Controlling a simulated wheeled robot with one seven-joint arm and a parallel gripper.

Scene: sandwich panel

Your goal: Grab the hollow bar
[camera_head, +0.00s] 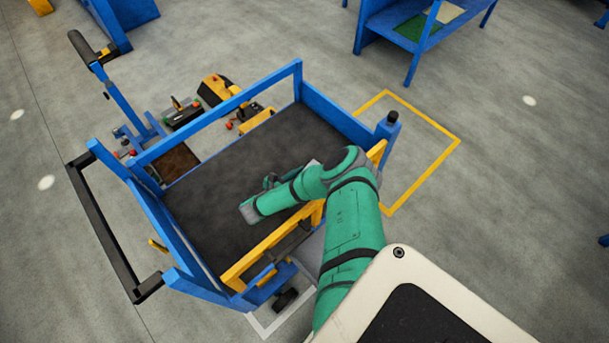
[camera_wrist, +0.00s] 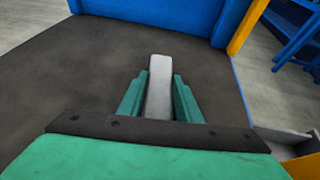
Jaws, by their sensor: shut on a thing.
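In the wrist view, the hollow bar (camera_wrist: 159,88) is a light grey, square-edged bar that sits between my gripper's two green fingers (camera_wrist: 159,97). The fingers are shut on it, and its far end sticks out past the fingertips. Its near end is hidden behind the dark edge of my gripper. In the head view my green arm reaches over the yellow rail into the blue cart, and my gripper is mostly hidden by my arm. A small pale part, perhaps the bar, shows beside my wrist there. I cannot tell whether the bar touches the cart floor.
The blue cart (camera_head: 118,95) has raised blue side rails and a yellow front rail (camera_head: 262,249). Its dark floor (camera_head: 215,180) is otherwise bare. Yellow and black devices (camera_head: 217,90) stand behind it. A blue table (camera_head: 385,22) stands at the back right.

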